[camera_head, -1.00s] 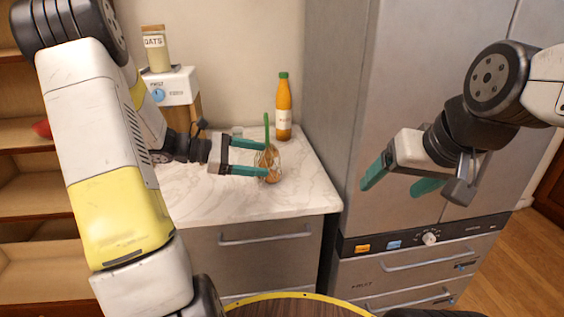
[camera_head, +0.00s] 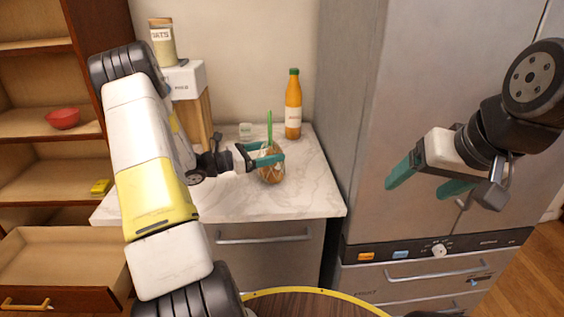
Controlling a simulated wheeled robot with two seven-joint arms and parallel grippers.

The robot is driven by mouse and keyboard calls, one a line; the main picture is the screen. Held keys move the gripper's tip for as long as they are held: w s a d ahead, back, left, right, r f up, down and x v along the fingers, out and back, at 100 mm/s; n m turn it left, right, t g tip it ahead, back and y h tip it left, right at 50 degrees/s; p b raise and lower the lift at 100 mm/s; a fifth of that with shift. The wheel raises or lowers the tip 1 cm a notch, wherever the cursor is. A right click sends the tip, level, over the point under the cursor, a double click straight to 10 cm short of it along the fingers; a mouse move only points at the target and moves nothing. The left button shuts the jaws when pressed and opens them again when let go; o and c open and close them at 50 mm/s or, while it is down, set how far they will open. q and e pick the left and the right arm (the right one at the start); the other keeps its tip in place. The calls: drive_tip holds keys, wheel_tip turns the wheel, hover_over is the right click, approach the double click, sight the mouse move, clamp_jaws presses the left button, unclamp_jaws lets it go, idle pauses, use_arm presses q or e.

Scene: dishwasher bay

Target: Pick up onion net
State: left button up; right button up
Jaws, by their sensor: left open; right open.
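The onion net (camera_head: 271,175) is a brownish-orange net bag with a green strip (camera_head: 269,126) standing up from its top. It sits on the white marble counter. My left gripper (camera_head: 270,157) is at the upper part of the net, its teal fingers open and on either side of it or overlapping it. I cannot tell whether the fingers touch it. They hide part of the net. My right gripper (camera_head: 425,180) is open and empty, in front of the tall steel fridge, well right of the counter.
An orange bottle (camera_head: 293,108) with a green cap stands behind the net, beside a small glass jar (camera_head: 246,131). A white scale (camera_head: 185,79) carries an oats jar (camera_head: 162,42). The fridge (camera_head: 395,100) bounds the counter (camera_head: 310,190) on the right.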

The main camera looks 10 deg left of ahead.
use_arm(q)
drive_tip(key=x, duration=0.3)
drive_tip(key=shift+w+d, duration=0.1)
drive_tip(key=shift+d, duration=0.05)
clamp_jaws()
